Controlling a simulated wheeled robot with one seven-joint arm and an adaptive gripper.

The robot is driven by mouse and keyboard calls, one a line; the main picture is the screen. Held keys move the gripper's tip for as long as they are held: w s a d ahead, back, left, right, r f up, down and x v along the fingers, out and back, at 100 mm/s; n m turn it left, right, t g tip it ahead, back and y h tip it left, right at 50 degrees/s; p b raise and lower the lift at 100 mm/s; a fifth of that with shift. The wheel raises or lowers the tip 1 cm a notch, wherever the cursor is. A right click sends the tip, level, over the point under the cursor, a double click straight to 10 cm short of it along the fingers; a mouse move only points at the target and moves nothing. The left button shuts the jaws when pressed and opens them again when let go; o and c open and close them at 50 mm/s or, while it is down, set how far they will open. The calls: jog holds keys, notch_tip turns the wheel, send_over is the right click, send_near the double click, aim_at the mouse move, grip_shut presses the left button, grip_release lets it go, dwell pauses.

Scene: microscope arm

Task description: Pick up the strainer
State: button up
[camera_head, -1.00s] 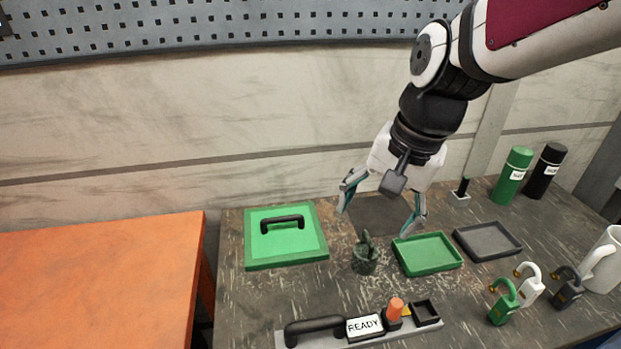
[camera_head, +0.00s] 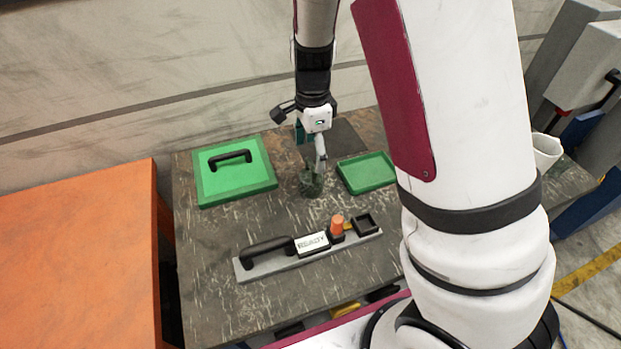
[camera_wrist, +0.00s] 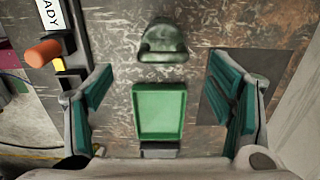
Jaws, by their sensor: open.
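A small dark green, cup-like object (camera_head: 312,183), which I take to be the strainer, stands on the worn table between the green lidded box and the green tray. My gripper (camera_head: 311,150) is open and just above it, partly covering its top in the head view. In the wrist view the dark green object (camera_wrist: 163,42) shows top centre, roughly midway between my spread teal-padded fingers (camera_wrist: 160,75) and a little beyond their tips. Nothing is held. I cannot tell whether a finger touches it.
The green tray (camera_head: 367,173) lies close on the right, the green lidded box (camera_head: 235,185) on the left. A panel with a black handle, READY label (camera_head: 312,244) and orange knob (camera_head: 337,223) lies in front. An orange table (camera_head: 75,260) stands left. My arm hides the right side.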

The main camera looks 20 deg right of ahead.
aim_at(311, 180)
notch_tip(311, 180, down, 6)
jog(key=shift+f, duration=0.15)
jog(key=shift+w+f, duration=0.15)
jog(key=shift+f, duration=1.05)
jog(key=shift+w+f, duration=0.1)
jog(key=shift+f, duration=1.05)
jog(key=shift+c, duration=0.6)
jog(key=c, duration=1.3)
jog(key=shift+r, duration=0.1)
